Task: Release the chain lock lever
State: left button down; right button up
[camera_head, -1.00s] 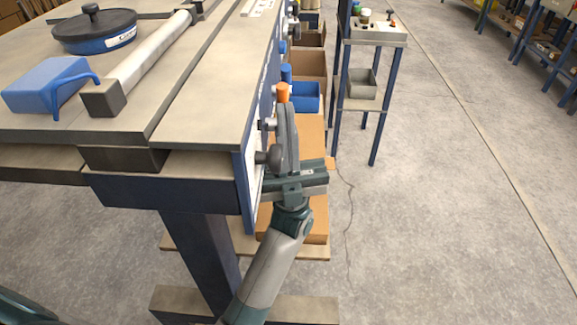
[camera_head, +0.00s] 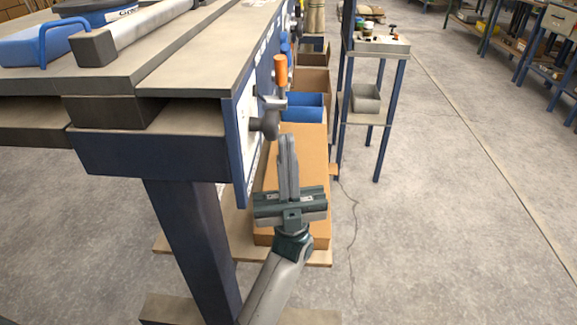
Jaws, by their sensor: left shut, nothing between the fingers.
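A lever with an orange handle (camera_head: 280,70) stands upright on the side panel (camera_head: 246,130) of the workbench, on a grey metal mount. A dark round knob (camera_head: 267,124) sticks out just below it. My left gripper (camera_head: 288,138) is below the lever and the knob in the picture. Its two fingers point up and are shut together with nothing between them. The fingertips appear apart from the orange handle. My right gripper is not in view. I cannot make out a chain.
The workbench top (camera_head: 205,60) fills the upper left, with a blue block (camera_head: 30,47) and a long bar on it. A cardboard box (camera_head: 308,160) and blue bin (camera_head: 303,107) sit behind my gripper. A small stand (camera_head: 375,45) is beyond.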

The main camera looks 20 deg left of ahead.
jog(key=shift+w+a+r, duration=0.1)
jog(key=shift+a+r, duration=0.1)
